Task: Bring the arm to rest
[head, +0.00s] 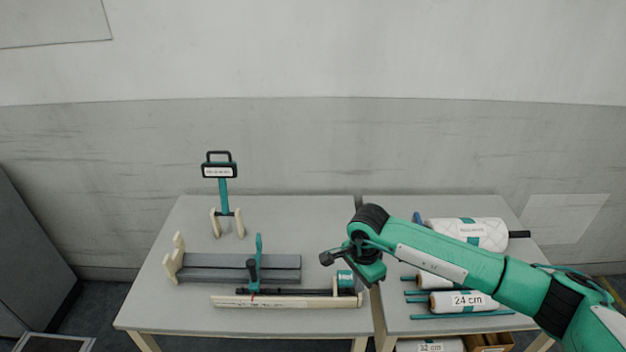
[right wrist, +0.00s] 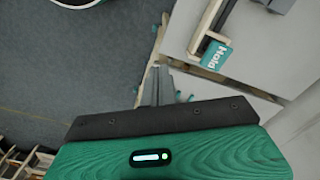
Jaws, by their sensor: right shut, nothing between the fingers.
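My right arm (head: 440,255) comes in from the right over the right table. My right gripper (head: 328,258) hangs above the right end of the left table, near the gap between the tables. In the right wrist view its fingers (right wrist: 157,86) are shut together with nothing between them. It is apart from the teal block (head: 346,281) at the right end of the wooden rail. This block, marked "Hold", shows in the right wrist view (right wrist: 215,55). My left gripper is not in view.
The left table (head: 190,318) bears a grey trough (head: 240,268), a wooden rail (head: 285,301) and a teal stand with a label (head: 222,190). The right table (head: 390,212) holds white wadding rolls (head: 470,232), one marked 24 cm (head: 465,301), and teal rods. Cartons (head: 490,342) stand below.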

